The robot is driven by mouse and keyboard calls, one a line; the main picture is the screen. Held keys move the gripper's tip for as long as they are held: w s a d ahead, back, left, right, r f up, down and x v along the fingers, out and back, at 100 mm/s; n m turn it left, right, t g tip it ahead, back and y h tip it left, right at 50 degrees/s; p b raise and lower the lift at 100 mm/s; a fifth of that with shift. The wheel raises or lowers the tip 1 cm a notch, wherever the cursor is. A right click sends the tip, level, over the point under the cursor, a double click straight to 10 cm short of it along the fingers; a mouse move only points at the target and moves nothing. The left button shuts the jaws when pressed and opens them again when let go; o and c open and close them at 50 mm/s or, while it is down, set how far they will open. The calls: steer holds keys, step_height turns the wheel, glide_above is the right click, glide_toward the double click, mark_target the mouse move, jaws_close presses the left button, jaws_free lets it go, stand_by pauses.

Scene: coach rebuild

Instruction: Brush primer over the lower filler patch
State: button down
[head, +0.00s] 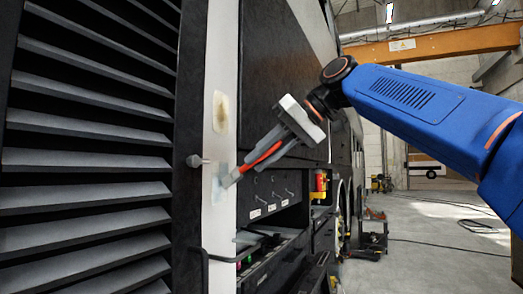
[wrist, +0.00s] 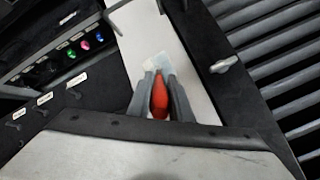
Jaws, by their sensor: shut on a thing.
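My gripper (head: 266,150) is shut on a brush with a red handle (head: 261,157), which also shows between the two grey fingers in the wrist view (wrist: 159,98). The brush points down and left, and its tip is at the lower patch (head: 217,190) on a pale upright panel (head: 219,60). The lower patch looks light grey-blue, and part of it shows past the fingers in the wrist view (wrist: 154,62). I cannot tell whether the bristles press on it. The upper filler patch (head: 221,112) is beige-yellow, above the brush.
Dark louvres (head: 90,160) fill the left side. An open black bay with switches (head: 268,208) lies right of the panel. The grey floor (head: 430,220) at the right is mostly clear, with cables on it.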

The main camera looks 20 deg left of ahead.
steer(key=shift+f, duration=2.5)
step_height(320, 180, up, 11)
steer(key=s, duration=0.1)
steer(key=shift+s, duration=0.2)
stand_by(0.4)
steer(key=d, duration=0.6)
steer(key=shift+s, duration=0.25)
stand_by(0.4)
